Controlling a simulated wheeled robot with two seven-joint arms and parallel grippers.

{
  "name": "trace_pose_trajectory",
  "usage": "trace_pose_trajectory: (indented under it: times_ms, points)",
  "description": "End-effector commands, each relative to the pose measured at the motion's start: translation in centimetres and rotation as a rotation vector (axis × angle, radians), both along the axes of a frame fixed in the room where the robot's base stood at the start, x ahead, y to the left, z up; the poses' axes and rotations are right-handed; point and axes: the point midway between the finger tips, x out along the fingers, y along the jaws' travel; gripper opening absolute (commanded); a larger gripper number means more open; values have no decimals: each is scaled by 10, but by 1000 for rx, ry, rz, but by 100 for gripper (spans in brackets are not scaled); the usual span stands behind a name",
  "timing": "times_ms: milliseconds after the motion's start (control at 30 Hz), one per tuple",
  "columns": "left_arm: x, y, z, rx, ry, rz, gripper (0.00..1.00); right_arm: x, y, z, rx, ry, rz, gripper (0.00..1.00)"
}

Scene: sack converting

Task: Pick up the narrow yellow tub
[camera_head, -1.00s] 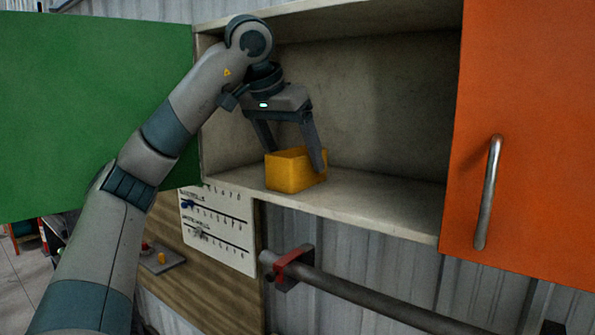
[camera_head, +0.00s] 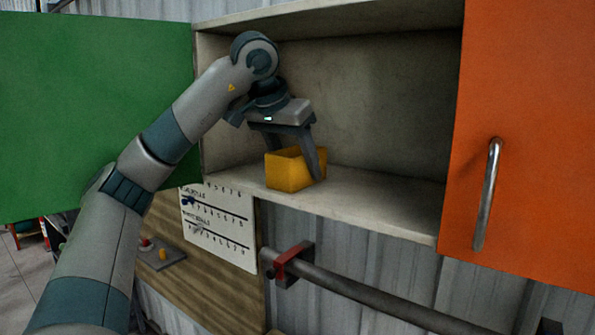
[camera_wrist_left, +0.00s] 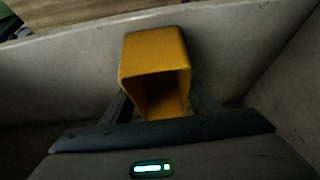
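The narrow yellow tub (camera_head: 287,172) stands upright on the cabinet shelf, near its front edge at the left. My left gripper (camera_head: 298,165) reaches down over it from above. One finger crosses the tub's right side, and the other goes down behind it. In the left wrist view the tub (camera_wrist_left: 153,60) sits between the two fingers, its open top facing the camera. The fingers are close against its sides, and their tips are hidden by it. The gripper looks shut on the tub. My right gripper is not in view.
The cabinet shelf (camera_head: 385,200) is bare to the right of the tub. A green door (camera_head: 90,110) stands open at the left. An orange door (camera_head: 530,130) with a metal handle (camera_head: 487,195) covers the right. A grey rail (camera_head: 365,300) runs below the cabinet.

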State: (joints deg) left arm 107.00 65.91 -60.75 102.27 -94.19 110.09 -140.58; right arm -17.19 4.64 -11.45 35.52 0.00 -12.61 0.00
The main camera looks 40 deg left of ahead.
Motion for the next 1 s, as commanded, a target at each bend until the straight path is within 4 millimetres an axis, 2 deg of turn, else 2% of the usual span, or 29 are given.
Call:
trace_pose_trajectory:
  times_ms: [467, 800, 1000]
  points:
    - [1, 0, 6, -1, -2, 0, 31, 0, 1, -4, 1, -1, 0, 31]
    - [0, -1, 43, -2, -4, 0, 31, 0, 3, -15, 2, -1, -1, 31]
    - [-22, -15, 58, 2, -6, 0, 31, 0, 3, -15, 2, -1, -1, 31]
